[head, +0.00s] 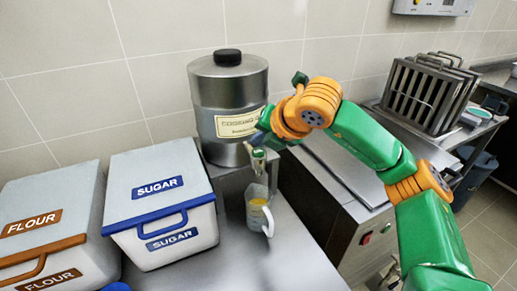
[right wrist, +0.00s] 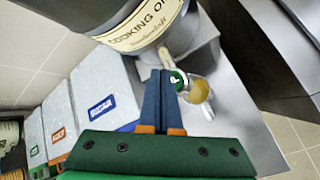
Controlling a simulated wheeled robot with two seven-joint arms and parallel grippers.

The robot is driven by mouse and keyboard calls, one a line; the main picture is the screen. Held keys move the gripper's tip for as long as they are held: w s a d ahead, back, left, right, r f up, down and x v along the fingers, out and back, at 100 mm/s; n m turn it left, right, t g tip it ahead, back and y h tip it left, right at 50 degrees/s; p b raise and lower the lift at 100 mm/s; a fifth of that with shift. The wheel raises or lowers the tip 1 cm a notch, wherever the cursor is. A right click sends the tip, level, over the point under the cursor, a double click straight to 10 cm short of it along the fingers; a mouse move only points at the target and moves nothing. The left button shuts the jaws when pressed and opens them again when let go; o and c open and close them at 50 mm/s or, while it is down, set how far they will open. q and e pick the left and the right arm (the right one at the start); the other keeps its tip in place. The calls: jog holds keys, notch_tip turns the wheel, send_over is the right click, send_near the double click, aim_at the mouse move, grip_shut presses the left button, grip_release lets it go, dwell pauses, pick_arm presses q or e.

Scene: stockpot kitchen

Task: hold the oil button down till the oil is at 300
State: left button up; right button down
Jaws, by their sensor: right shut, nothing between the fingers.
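The cooking oil drum (head: 228,85) is a steel drum with a black lid knob and a cream label (right wrist: 145,30). A green round oil button (right wrist: 178,80) marked with a white letter shows at its tap in the right wrist view. My right gripper (right wrist: 160,72) is shut and empty, its blue fingertips right at the button's edge; I cannot tell whether they press it. In the head view the right gripper (head: 258,142) is in front of the drum's lower part. A clear jug (head: 258,212) with yellow oil stands below the tap; its reading is too small. My left gripper is out of view.
White bins marked sugar (head: 165,205) and flour (head: 50,225) stand left on the steel counter (head: 225,265). A rack of metal baskets (head: 425,95) stands at the right. The counter in front of the jug is clear.

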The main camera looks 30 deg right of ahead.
aim_at(260, 154)
notch_tip(260, 154, up, 5)
jog(key=p, duration=0.4)
jog(key=shift+r, duration=0.1)
dwell(0.3)
